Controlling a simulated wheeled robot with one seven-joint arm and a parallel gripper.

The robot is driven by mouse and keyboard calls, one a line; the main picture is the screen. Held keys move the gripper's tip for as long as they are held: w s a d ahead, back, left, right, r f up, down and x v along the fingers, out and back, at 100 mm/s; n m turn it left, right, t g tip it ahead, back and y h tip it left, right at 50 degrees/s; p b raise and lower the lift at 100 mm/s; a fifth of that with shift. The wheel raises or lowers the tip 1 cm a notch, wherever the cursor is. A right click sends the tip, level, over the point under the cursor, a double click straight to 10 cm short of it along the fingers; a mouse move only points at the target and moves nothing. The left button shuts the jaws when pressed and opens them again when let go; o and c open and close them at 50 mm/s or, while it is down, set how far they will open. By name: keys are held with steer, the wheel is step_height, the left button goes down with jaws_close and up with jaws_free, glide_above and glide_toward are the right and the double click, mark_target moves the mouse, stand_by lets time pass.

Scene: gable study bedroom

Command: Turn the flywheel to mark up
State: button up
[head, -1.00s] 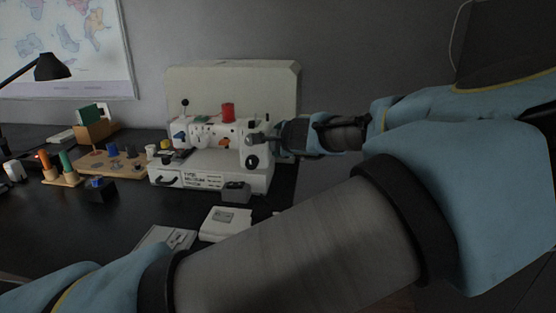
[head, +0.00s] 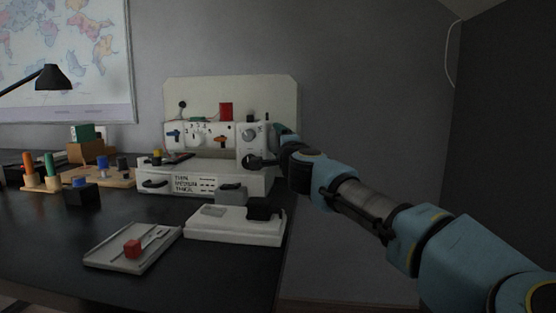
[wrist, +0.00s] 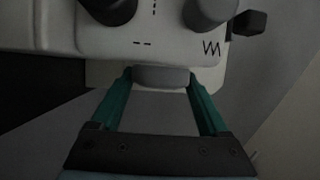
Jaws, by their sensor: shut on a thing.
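The white sewing machine (head: 205,137) stands on the black desk, with knobs and levers on its front. My gripper (wrist: 161,79) is at the machine's right end. In the wrist view its two teal fingers lie on either side of a grey rounded piece, the flywheel (wrist: 162,76), and are shut on it. In the head view my teal fingertips (head: 284,131) reach the machine's right end, and the flywheel is mostly hidden there. No mark on the flywheel can be made out.
A white foot-pedal-like box (head: 235,228) and a grey tray (head: 130,249) with a red block lie in front. A wooden pegboard (head: 105,179) and a black lamp (head: 52,78) are to the left. A pale case (head: 230,98) stands behind the machine. Right of the desk is open.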

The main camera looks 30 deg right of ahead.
steer(key=shift+f+n+t+b, duration=0.1)
steer(key=shift+n+t+b, duration=0.2)
steer(key=shift+t+b, duration=0.55)
steer(key=shift+g, duration=0.25)
steer(key=o, duration=1.2)
steer(key=shift+o, duration=0.2)
